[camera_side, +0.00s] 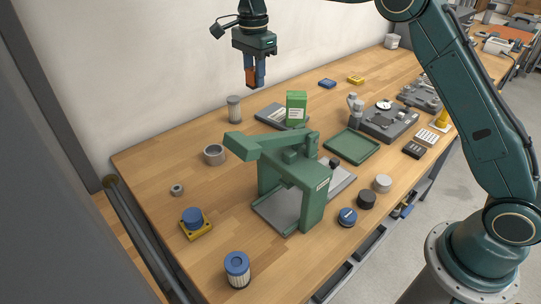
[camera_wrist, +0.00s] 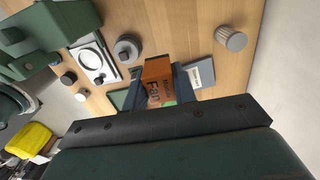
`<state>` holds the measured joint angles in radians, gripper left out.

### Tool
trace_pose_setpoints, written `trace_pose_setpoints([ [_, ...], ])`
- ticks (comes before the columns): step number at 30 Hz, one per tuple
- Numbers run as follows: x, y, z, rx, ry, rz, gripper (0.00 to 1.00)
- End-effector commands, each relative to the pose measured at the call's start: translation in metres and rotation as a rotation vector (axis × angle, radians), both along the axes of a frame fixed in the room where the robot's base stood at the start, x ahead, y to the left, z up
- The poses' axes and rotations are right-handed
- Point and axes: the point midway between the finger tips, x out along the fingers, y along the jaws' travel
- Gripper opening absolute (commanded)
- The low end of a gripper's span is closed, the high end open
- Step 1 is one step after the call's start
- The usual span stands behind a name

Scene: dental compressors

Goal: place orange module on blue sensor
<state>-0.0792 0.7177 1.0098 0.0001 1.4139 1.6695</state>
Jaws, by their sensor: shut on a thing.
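My gripper (camera_side: 255,82) is high above the back of the workbench, pointing down. It is shut on the orange module (camera_side: 250,77), a small box between the fingers. In the wrist view the orange module (camera_wrist: 158,82) shows dark lettering on its face. Several blue things lie on the bench, and I cannot tell for sure which is the blue sensor. A small flat blue box (camera_side: 327,83) lies at the back, right of my gripper. A blue round puck (camera_side: 347,217) lies at the front right. A blue cylinder (camera_side: 192,217) stands on a yellow base at the left.
A green press-like fixture (camera_side: 290,177) stands mid-bench. A green upright box (camera_side: 296,106) stands on a grey plate behind it. A green tray (camera_side: 351,146), a yellow box (camera_side: 355,79) and a grey filter cylinder (camera_side: 234,108) are nearby. A wall (camera_side: 150,70) runs along the back.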

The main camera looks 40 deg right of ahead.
Motion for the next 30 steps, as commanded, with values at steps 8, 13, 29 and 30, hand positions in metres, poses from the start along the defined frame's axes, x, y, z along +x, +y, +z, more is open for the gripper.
trace_pose_setpoints([
  [8, -0.025, 0.008, 0.016, 0.000, -0.002, 0.004, 0.04],
  [13, -0.054, 0.015, 0.029, 0.000, -0.002, 0.005, 0.04],
  [29, -0.164, 0.028, 0.051, 0.000, -0.001, 0.012, 0.04],
  [30, -0.173, 0.028, 0.052, 0.000, -0.001, 0.012, 0.04],
])
